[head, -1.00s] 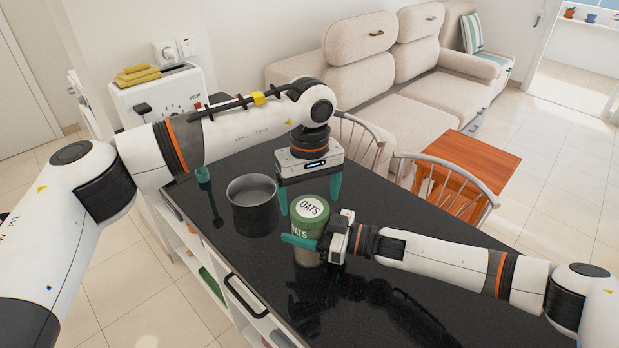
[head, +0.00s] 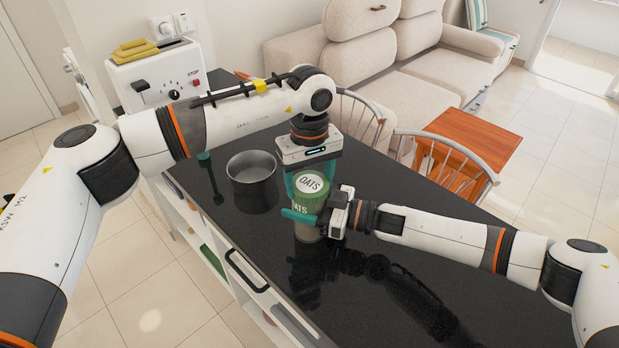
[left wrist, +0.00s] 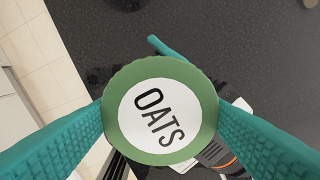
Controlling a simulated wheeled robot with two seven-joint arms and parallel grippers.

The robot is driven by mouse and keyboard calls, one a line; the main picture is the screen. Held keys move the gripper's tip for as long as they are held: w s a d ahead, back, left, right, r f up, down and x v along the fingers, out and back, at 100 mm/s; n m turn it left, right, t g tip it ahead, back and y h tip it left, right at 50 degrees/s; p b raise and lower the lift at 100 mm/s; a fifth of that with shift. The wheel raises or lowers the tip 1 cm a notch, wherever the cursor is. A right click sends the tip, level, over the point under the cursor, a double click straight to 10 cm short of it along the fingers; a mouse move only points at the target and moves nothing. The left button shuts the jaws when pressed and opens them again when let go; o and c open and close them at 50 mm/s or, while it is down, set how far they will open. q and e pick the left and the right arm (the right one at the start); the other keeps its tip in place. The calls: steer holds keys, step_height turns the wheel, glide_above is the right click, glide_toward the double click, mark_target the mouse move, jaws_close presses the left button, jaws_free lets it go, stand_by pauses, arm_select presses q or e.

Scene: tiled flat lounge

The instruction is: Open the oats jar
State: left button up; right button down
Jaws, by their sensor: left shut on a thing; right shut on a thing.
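The oats jar (head: 308,235) stands upright on the black counter, with a green band and a green lid (head: 311,184) that has a white OATS label. The lid also shows in the left wrist view (left wrist: 160,110), between both teal fingers. My left gripper (head: 310,178) comes down from above and is shut on the lid, one finger on each side. My right gripper (head: 305,215) comes in from the right, low on the jar, and is shut around its body. The lid sits on the jar. The far side of the jar is hidden.
A dark grey pot (head: 252,180) stands on the black counter (head: 400,290) left of the jar. A white toaster-like appliance (head: 160,85) with yellow cloths is at the back left. Chairs (head: 445,165) stand along the far edge.

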arm_select(q)
steer(key=n, duration=1.4)
steer(key=shift+n, duration=0.4)
steer(key=n, duration=0.4)
steer(key=o, duration=1.1)
